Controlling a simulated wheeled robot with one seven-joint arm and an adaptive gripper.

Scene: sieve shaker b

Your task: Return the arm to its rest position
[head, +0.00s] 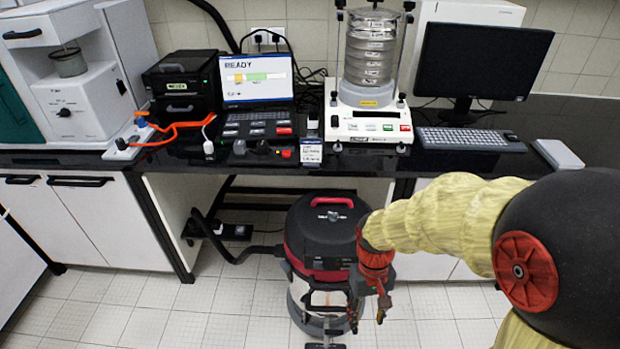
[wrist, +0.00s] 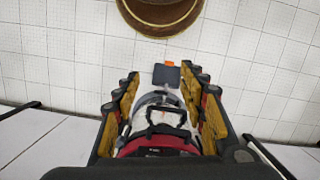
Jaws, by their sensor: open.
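My arm, with a pale yellow wrinkled sleeve (head: 445,215) and a dark shoulder with a red cap, reaches in from the right of the head view. My gripper (head: 368,316) points down in front of the vacuum cleaner, below the bench top. Its fingers are apart, with nothing held between them. In the wrist view my gripper (wrist: 160,78) shows two spread rows of tan and black finger parts. The black and red vacuum cleaner (head: 315,232) stands on the floor behind my gripper and is partly hidden by it. It also shows between the fingers in the wrist view (wrist: 160,146).
The black bench top (head: 560,125) carries a sieve shaker (head: 370,90), a laptop (head: 257,78), a monitor (head: 480,60) and a keyboard (head: 470,139). White cabinets (head: 105,220) stand below at left. The tiled floor (head: 150,318) is open at front left. A hose (head: 225,245) runs left from the vacuum.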

